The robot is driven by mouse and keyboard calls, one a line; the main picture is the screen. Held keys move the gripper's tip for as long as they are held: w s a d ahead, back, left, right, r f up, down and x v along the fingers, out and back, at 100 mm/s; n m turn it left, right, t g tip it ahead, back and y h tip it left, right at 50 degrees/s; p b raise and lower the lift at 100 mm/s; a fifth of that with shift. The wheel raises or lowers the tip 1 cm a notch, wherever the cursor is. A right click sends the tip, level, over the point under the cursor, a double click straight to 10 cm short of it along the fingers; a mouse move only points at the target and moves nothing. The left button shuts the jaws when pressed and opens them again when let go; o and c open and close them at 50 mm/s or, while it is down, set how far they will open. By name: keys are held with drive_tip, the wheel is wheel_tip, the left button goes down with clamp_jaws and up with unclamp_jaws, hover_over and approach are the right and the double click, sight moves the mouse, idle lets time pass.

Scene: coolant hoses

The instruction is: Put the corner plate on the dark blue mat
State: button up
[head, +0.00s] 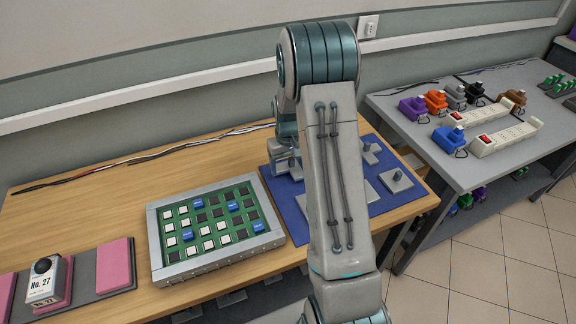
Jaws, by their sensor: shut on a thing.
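The dark blue mat (289,213) lies at the right end of the wooden table, partly hidden behind my arm. Grey square plates with short posts lie on its right part, one near the back (370,152) and one near the right edge (397,180). My gripper (286,165) is over the mat's back left part, left of my forearm. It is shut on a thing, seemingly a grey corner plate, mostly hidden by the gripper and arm. I cannot tell whether that piece touches the mat.
A framed green board (214,228) with white, black and blue blocks stands left of the mat. A dark tray with pink pads (114,265) and a No. 27 block (48,282) is farther left. Cables (140,160) run along the back. A grey table (400,112) holds plugs and power strips.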

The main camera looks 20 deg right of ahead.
drive_tip(key=shift+f, duration=0.7)
drive_tip(key=shift+f, duration=0.2)
drive_tip(key=o, duration=1)
drive_tip(key=shift+o, duration=0.2)
drive_tip(key=shift+r, duration=0.1)
